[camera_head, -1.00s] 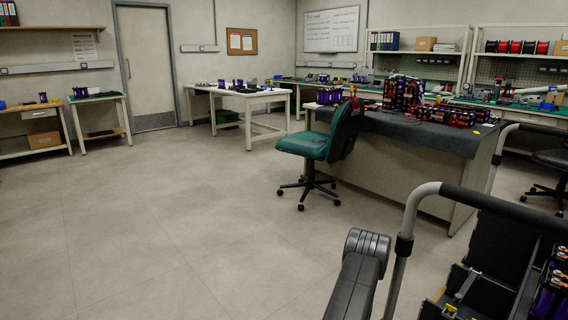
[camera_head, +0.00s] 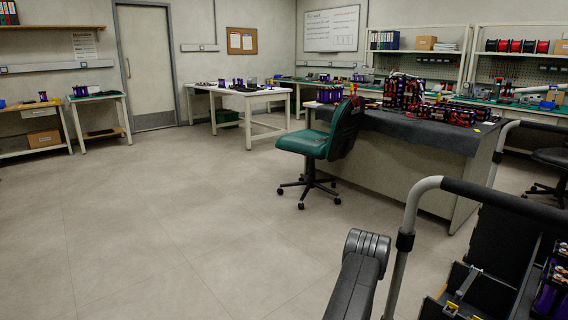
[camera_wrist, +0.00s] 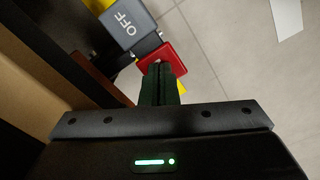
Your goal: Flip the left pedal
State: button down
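In the wrist view, a grey pedal (camera_wrist: 130,24) marked OFF is at the top, left of centre. A red square piece (camera_wrist: 173,62) adjoins its lower right, with bits of yellow beside and below. My gripper (camera_wrist: 161,68) points up the picture, with its two dark fingers close together and nothing seen between them. The fingertips overlap the red piece and hide part of it. I cannot tell whether they touch it. No second pedal is seen in the wrist view. The head view shows neither pedals nor gripper.
In the wrist view, a tan panel (camera_wrist: 28,75) and dark parts fill the left; tiled floor with a white sheet (camera_wrist: 287,17) lies right. In the head view, a green chair (camera_head: 315,145) stands by a cloth-covered bench (camera_head: 400,124). A metal-railed frame (camera_head: 405,235) is at lower right. Open floor fills the left.

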jog(key=shift+f, duration=0.2)
jog(key=shift+r, duration=0.1)
jog(key=shift+r+p, duration=1.65)
jog(key=shift+r, duration=1.8)
notch_tip(320, 180, down, 7)
jog(key=b, duration=0.3)
jog(key=shift+f+b, duration=0.1)
jog(key=shift+b, duration=0.25)
jog(key=shift+r, duration=0.2)
